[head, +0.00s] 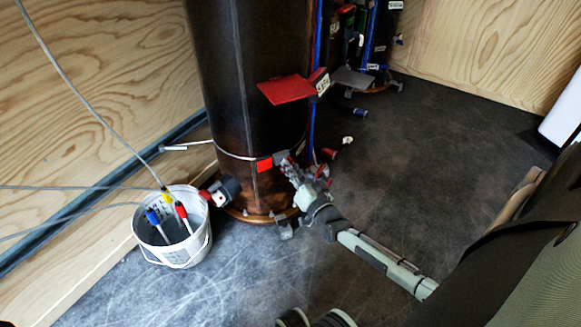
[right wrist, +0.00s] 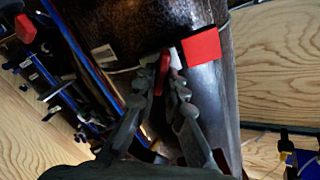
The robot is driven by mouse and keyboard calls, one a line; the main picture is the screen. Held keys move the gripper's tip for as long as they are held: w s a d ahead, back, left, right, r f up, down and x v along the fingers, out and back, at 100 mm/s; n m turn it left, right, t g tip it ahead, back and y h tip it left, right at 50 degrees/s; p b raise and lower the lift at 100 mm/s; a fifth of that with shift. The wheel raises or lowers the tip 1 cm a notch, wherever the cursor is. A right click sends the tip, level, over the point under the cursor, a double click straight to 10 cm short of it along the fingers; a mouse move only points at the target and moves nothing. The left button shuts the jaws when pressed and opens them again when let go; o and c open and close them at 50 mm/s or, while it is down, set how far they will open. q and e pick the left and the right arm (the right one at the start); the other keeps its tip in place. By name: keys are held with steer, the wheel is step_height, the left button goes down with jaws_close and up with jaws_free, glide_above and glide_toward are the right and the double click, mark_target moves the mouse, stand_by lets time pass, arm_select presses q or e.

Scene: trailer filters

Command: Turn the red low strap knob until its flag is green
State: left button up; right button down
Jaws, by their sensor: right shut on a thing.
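The low strap (head: 236,155) runs around the lower part of a tall dark cylinder (head: 240,90). Its flag (head: 264,164) shows red; the flag (right wrist: 204,45) is also red in the right wrist view. Beside the flag is the red knob (right wrist: 164,66). My right gripper (head: 294,170) reaches it from the lower right, and the right wrist view shows its fingertips (right wrist: 163,82) shut on the knob. The fingers hide part of the knob. My left gripper is not in view.
A white bucket (head: 174,258) holding cabled probes stands left of the cylinder's base. A larger red plate (head: 286,89) sticks out above the strap. Another cylinder with blue lines stands behind. Dark floor (head: 400,170) is open to the right.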

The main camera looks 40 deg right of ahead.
stand_by(0.4)
steer(key=c, duration=1.6)
jaws_free()
steer(key=s+a, duration=0.1)
steer(key=s, duration=1.1)
steer(key=shift+a, duration=0.3)
steer(key=shift+r, duration=0.1)
